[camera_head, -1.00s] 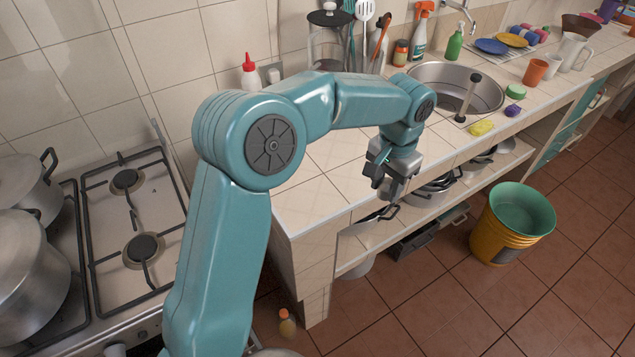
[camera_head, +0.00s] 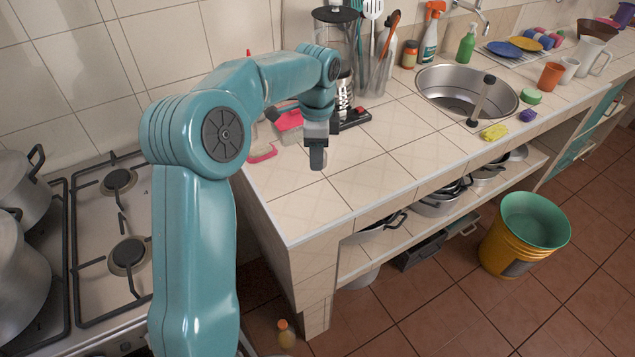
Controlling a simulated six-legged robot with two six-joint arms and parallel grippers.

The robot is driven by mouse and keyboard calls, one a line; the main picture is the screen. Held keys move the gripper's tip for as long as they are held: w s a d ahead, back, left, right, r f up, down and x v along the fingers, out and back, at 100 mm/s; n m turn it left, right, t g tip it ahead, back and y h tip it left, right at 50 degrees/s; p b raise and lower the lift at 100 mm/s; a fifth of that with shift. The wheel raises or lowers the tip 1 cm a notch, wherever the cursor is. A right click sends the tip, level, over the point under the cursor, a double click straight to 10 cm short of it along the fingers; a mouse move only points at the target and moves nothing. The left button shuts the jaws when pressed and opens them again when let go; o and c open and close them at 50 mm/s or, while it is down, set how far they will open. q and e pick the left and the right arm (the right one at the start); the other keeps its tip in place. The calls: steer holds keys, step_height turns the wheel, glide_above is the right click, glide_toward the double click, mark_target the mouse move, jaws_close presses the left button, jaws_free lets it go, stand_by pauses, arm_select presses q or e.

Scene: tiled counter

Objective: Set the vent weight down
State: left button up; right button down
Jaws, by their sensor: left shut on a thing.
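My left gripper (camera_head: 317,160) points down over the near-left part of the tiled counter (camera_head: 300,205), in front of the pink-edged items. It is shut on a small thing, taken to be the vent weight. The jaws hide most of it; only a small pale, metallic bit seems to show at the fingertips. I cannot tell whether it touches the counter. My right gripper is not in view.
A pink-edged item (camera_head: 289,120), a blender (camera_head: 336,45) and a utensil holder (camera_head: 374,75) stand behind the gripper. The sink (camera_head: 450,85) lies to the right, the stove (camera_head: 105,235) to the left. Counter tiles right of the gripper are clear.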

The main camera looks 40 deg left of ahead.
mark_target(318, 191)
arm_select(q)
step_height(318, 191, down, 4)
steer(key=shift+w+d+r, duration=0.1)
steer(key=shift+w+d, duration=0.05)
steer(key=shift+f, duration=0.75)
step_height(318, 191, down, 4)
steer(key=shift+r, duration=0.15)
steer(key=o, duration=1.1)
steer(key=shift+f, duration=0.25)
steer(key=shift+c, duration=0.2)
